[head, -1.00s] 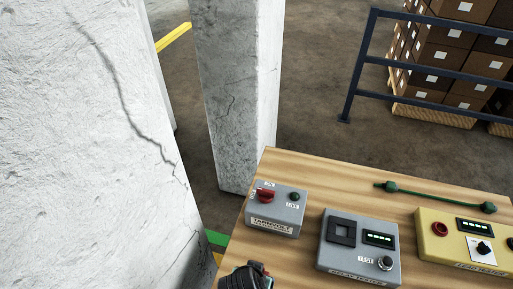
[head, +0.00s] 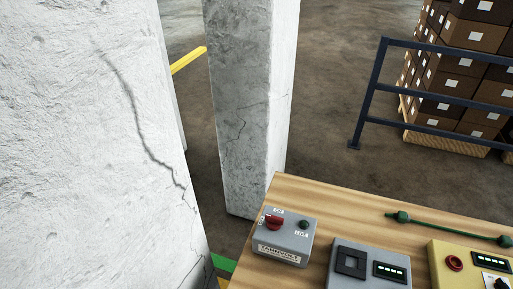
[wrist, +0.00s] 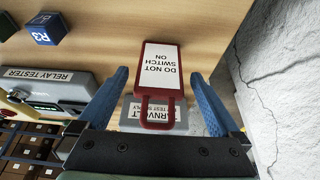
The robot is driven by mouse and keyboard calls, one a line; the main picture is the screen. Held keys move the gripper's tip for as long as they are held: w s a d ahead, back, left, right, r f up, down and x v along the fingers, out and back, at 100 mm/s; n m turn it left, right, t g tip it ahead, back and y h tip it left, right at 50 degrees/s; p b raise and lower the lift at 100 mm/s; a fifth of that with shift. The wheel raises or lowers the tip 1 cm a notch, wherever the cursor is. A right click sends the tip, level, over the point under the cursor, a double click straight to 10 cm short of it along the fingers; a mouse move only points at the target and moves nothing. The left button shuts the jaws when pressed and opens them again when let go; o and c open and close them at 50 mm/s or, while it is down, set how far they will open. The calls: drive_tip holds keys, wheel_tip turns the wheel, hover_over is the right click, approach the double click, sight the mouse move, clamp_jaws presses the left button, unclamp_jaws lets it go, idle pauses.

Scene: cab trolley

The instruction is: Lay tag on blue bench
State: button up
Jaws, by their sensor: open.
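In the wrist view a red-framed tag (wrist: 160,68) with a white face reads "DO NOT SWITCH ON", upside down, with a red loop at its lower end. The loop overlaps the grey Tarnvolt supply box (wrist: 135,125); I cannot tell whether they touch. My gripper (wrist: 158,74) is open, its two blue fingers on either side of the tag with gaps showing. The Tarnvolt box (head: 284,240), with a red switch, stands on the wood-topped bench in the head view. The tag and my gripper do not show there. No blue bench is visible.
The wooden bench top (head: 340,205) also holds a grey relay tester (head: 367,265), a yellow tester (head: 445,275) and a green cable (head: 450,227). A blue R3 cube (wrist: 47,28) shows in the wrist view. A concrete pillar (head: 250,110) and cracked wall (head: 100,150) stand left.

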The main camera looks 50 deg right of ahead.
drive_tip(key=v, duration=0.9)
drive_tip(key=shift+s, duration=0.1)
